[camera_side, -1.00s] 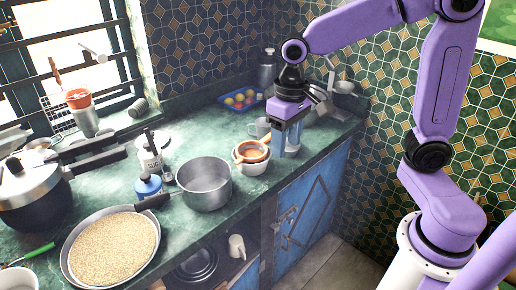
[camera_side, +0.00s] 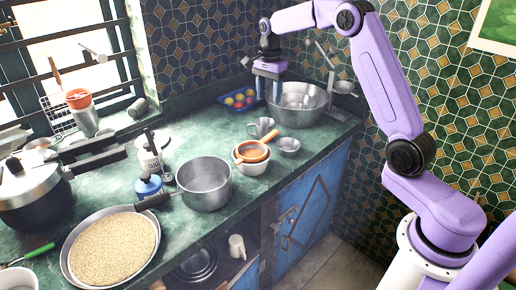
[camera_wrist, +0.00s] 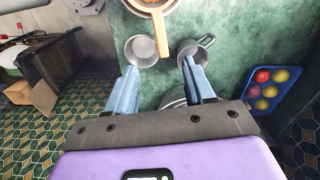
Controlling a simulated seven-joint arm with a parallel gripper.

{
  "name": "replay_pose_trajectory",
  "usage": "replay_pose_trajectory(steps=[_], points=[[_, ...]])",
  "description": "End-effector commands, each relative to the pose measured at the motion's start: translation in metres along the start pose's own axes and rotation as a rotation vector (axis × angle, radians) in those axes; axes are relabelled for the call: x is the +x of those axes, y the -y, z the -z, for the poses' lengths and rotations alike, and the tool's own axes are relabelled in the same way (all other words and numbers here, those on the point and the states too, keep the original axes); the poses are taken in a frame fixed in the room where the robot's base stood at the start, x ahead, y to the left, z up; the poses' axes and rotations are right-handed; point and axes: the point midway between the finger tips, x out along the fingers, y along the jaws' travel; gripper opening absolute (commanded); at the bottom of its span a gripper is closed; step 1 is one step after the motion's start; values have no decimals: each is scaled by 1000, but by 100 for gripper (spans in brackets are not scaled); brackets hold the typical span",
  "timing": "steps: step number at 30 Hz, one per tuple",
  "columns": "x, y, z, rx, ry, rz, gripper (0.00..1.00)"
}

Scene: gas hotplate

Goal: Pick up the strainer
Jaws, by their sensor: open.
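The strainer (camera_side: 252,150) looks orange-brown and round, and it rests in a white bowl (camera_side: 250,167) in the middle of the counter. In the wrist view it shows at the top edge, partly cut off, with its orange handle (camera_wrist: 160,33) pointing toward my fingers. My gripper (camera_side: 267,98) is open and empty, pointing down over the left side of the large metal bowl, behind the strainer and apart from it. Its light blue fingers also show in the wrist view (camera_wrist: 159,77).
Near the strainer stand a metal jug (camera_side: 261,129) and a small metal cup (camera_side: 289,147). The large metal bowl (camera_side: 313,112) is behind them. A blue tray (camera_side: 231,106) of colored balls lies behind left. A saucepan (camera_side: 205,187) and grain pan (camera_side: 112,249) stand front left.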

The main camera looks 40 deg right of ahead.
Motion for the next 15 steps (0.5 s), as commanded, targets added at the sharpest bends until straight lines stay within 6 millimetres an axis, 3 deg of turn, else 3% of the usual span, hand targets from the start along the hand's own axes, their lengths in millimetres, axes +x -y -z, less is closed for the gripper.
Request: replay_pose_trajectory(steps=[5, 15], points=[[23, -1, 1, 5, 1, -4, 53], [87, -1, 1, 3, 1, -5, 53]])
